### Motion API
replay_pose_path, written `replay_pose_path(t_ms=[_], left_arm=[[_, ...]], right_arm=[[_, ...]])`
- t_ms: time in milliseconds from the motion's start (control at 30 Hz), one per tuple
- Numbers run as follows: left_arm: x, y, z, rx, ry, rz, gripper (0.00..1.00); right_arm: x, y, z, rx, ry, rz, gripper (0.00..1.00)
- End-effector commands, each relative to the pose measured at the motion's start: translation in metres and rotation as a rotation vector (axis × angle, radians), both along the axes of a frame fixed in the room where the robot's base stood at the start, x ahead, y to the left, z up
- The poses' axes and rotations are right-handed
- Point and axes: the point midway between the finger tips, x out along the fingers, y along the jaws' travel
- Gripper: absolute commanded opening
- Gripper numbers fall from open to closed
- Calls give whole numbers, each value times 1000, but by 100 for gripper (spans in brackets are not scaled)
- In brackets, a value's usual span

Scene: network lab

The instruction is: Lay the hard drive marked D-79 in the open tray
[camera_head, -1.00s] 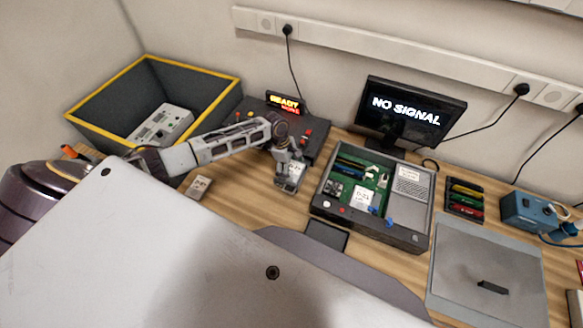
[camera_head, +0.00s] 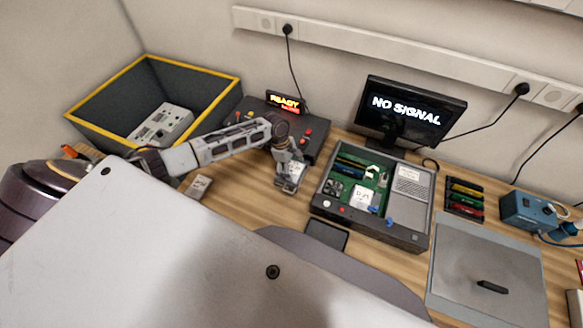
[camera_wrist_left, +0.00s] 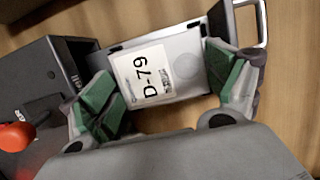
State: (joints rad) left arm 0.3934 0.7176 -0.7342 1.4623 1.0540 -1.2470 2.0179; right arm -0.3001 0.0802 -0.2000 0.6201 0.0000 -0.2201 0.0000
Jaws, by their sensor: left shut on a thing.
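My left gripper (camera_head: 288,178) is shut on the hard drive marked D-79 in front of the dark dock box (camera_head: 313,140). In the left wrist view the drive (camera_wrist_left: 183,65) is silver with a white label reading D-79. The green-padded fingers of the left gripper (camera_wrist_left: 170,92) stand at its two sides. The open tray (camera_wrist_left: 222,18), a grey frame with a loop handle, shows beside and partly beneath the drive. The drive hides much of the tray, and I cannot tell whether they touch. My right gripper is not in view.
A small device (camera_head: 198,187) lies on the table to the left. A yellow-rimmed bin (camera_head: 90,95), a monitor (camera_head: 405,112) and a grey panel (camera_head: 470,260) stand around. A dark pad (camera_head: 326,235) lies in front.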

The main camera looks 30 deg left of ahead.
Motion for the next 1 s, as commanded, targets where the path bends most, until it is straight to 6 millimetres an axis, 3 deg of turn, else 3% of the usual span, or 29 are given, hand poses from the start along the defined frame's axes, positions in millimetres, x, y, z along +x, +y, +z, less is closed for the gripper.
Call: replay_pose_path(t_ms=[833,867,933,1000], left_arm=[[0,0,-5,0,-1,-1,55],[0,0,-5,0,0,-1,90],[0,0,-5,0,0,0,99],[0,0,-5,0,0,0,100]], right_arm=[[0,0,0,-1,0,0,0],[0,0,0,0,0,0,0],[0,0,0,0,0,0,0],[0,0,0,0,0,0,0]])
